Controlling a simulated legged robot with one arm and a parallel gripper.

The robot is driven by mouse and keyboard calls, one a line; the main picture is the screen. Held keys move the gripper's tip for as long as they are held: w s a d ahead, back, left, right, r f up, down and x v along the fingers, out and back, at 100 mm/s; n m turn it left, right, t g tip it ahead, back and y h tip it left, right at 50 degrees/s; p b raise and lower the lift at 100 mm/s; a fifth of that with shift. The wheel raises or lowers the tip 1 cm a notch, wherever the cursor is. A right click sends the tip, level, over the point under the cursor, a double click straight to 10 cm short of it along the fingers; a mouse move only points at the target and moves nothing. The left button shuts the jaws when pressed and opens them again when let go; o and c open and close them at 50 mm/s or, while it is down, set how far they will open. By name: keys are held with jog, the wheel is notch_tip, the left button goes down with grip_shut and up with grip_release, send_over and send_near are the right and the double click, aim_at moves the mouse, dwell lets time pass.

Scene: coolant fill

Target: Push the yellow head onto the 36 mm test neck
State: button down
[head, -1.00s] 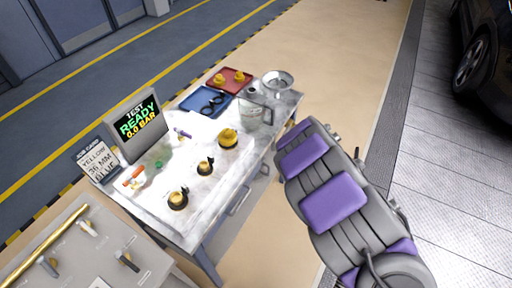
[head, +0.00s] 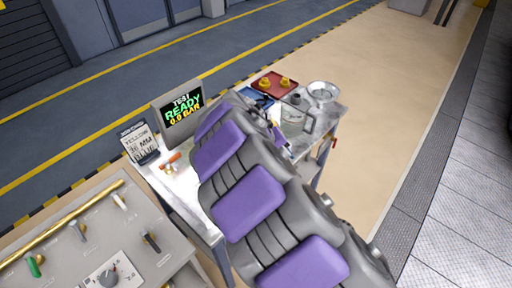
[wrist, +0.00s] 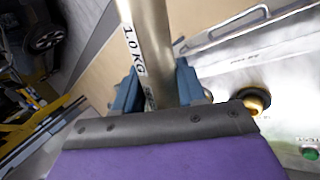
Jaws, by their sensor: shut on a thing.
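In the wrist view my gripper (wrist: 157,92) has its blue fingers shut on a metal cylinder (wrist: 148,35) marked "1.0 KG". A brass-coloured neck with a dark collar (wrist: 256,100) stands on the pale bench top to its right, apart from it; I cannot tell its size. In the head view two yellow heads (head: 265,84) (head: 286,82) sit in the red tray (head: 274,93) at the back of the bench. My arm hides the middle of the bench, the necks there and my fingertips.
The test display (head: 180,108) reads "READY 0.0 BAR". A job card (head: 139,144) reading "YELLOW 36 MM" stands beside it. A metal bowl (head: 322,92) and a clear jug (head: 294,116) stand at the bench's back right. A control panel (head: 100,240) is in front. A green button (wrist: 311,153) shows in the wrist view.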

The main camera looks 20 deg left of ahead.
jog(key=s+a+r+n+t+y, duration=0.1)
jog(key=s+a+r+n, duration=0.1)
jog(key=a+r, duration=0.3)
jog(key=shift+s+a+r+n, duration=0.35)
jog(key=shift+s+a, duration=0.25)
jog(key=shift+a, duration=0.4)
jog(key=shift+d, duration=0.1)
jog(key=shift+f+b, duration=1)
jog(key=shift+f, duration=1.9)
jog(key=shift+s+d+p, duration=0.1)
jog(key=shift+p, duration=0.25)
jog(key=shift+f+b, duration=0.45)
jog(key=shift+f, duration=1.25)
jog(key=c, duration=0.6)
grip_release()
jog(key=shift+o, duration=0.2)
